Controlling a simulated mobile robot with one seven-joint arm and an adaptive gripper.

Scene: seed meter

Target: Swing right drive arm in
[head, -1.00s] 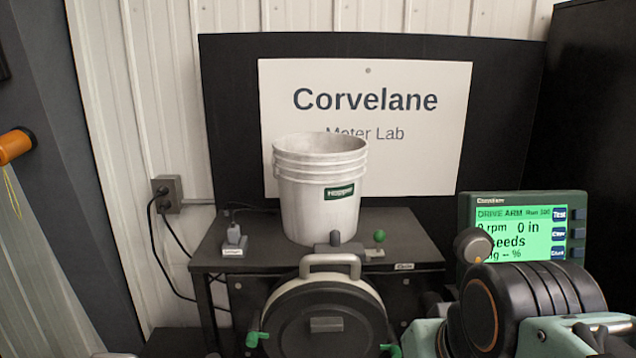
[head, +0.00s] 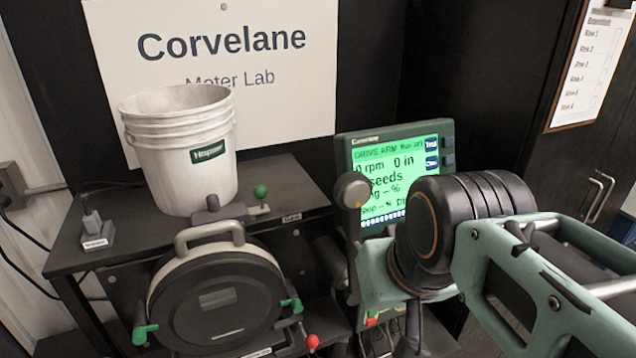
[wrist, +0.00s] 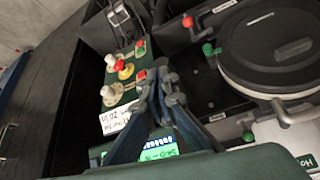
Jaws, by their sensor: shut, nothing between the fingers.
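The seed meter (head: 215,300) is a round black disc with a pale rim, a grey top handle and green side clamps. It also shows upper right in the wrist view (wrist: 285,50). A red-knobbed lever (head: 312,341) is at its lower right. A grey round-headed part (head: 352,190) stands before the monitor; I cannot tell whether it belongs to the right drive arm. My gripper (wrist: 157,82) is shut and empty in the wrist view, between the meter and a green control box. In the head view my teal and black arm hides much of the area right of the meter.
The green monitor (head: 392,175) reads "DRIVE ARM". A white hopper bucket (head: 180,165) stands on the dark bench (head: 280,190). The control box (wrist: 135,75) carries several knobs and buttons. A dark cabinet (head: 490,75) closes off the right.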

